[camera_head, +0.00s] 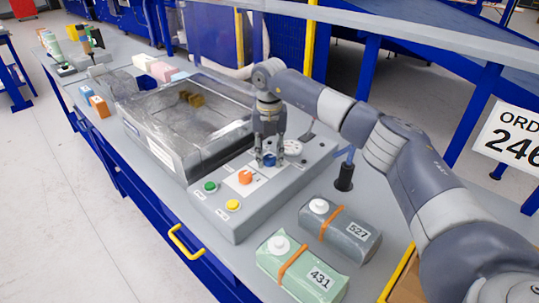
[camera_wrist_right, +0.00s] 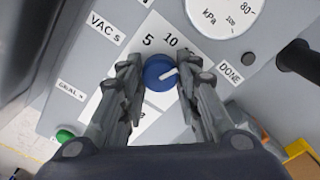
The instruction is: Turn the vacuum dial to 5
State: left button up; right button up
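The vacuum dial is a blue knob (camera_wrist_right: 160,73) with a white pointer, beside the "VAC" label (camera_wrist_right: 102,28). Numbers 5 (camera_wrist_right: 148,41) and 10 (camera_wrist_right: 170,41) are above it; a further mark is partly hidden by a finger. The pointer aims right and slightly up, past the 10. My right gripper (camera_wrist_right: 160,70) has one finger on each side of the knob, seemingly touching its edges. In the head view my right gripper (camera_head: 269,157) reaches down over the blue knob (camera_head: 269,160) on the grey control panel (camera_head: 235,219). My left gripper is not in view.
The panel also has an orange knob (camera_head: 245,177), a green button (camera_head: 210,187), a yellow button (camera_head: 232,204) and a gauge (camera_wrist_right: 221,13). A clear-lidded chamber (camera_head: 190,110) stands to the left. Packs 527 (camera_head: 338,243) and 431 (camera_head: 298,268) lie in front.

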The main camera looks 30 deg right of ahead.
jog(key=shift+c, duration=1)
jog(key=shift+n, duration=0.4)
jog(key=n, duration=0.3)
jog(key=shift+d+n, duration=0.1)
jog(key=shift+n, duration=0.3)
jog(key=n, duration=0.3)
jog(key=shift+n, duration=0.3)
jog(key=n, duration=0.4)
jog(key=shift+n, duration=1.8)
